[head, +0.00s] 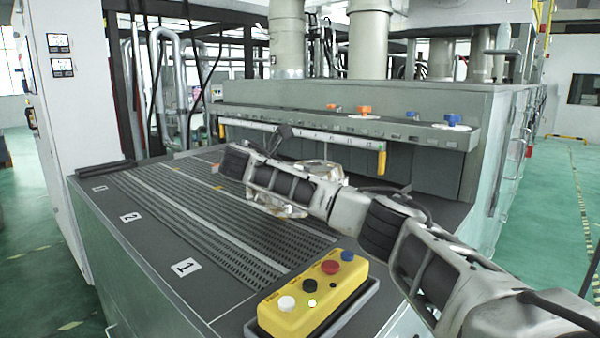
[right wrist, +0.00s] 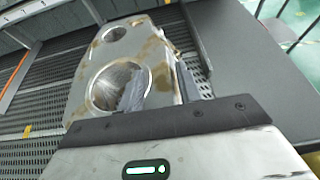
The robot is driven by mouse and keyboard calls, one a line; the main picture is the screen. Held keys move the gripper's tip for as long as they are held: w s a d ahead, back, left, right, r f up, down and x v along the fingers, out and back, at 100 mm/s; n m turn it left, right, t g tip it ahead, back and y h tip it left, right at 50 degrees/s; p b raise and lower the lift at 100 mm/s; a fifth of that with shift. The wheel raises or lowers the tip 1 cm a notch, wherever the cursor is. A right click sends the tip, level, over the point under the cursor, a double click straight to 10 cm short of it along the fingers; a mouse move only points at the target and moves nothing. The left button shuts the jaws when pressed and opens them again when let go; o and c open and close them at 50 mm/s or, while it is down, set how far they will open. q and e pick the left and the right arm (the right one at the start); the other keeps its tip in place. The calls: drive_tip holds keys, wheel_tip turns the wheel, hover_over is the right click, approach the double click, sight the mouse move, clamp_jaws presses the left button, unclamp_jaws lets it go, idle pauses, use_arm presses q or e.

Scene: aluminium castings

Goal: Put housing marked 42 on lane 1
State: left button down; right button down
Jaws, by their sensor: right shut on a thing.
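A metal housing (right wrist: 145,48) with two round holes and brownish stains fills the middle of the right wrist view. My right gripper (right wrist: 158,88) is shut on it, with one finger at the larger hole and the other at its right side. In the head view the housing (head: 322,172) is partly hidden behind my right arm, over the far part of the slotted deck (head: 165,200). I cannot tell whether it touches the deck. No number on it is readable. Lane 1's plate (head: 186,267) lies at the deck's near left edge. My left gripper is out of view.
A lane 2 plate (head: 131,217) and another plate farther back line the same edge. A yellow button box (head: 312,300) stands at the near right corner. A large grey machine (head: 450,160) with a yellow-ended bar rises behind. The slotted deck is bare on its near left.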

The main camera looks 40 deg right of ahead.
sight(282, 208)
drive_tip(key=shift+w+f, duration=0.1)
drive_tip(key=shift+f, duration=2.45)
drive_tip(key=c, duration=0.9)
unclamp_jaws()
drive_tip(key=shift+a+f, duration=0.1)
drive_tip(key=shift+f, duration=0.1)
drive_tip(key=v, duration=0.7)
drive_tip(key=shift+w+r, duration=0.1)
drive_tip(key=shift+r, duration=0.1)
drive_tip(key=shift+a+r+p, duration=0.15)
drive_tip(key=shift+a+p, duration=0.05)
drive_tip(key=shift+p, duration=0.15)
drive_tip(key=v, duration=0.4)
drive_tip(key=shift+s+a, duration=0.2)
drive_tip(key=shift+a, duration=0.1)
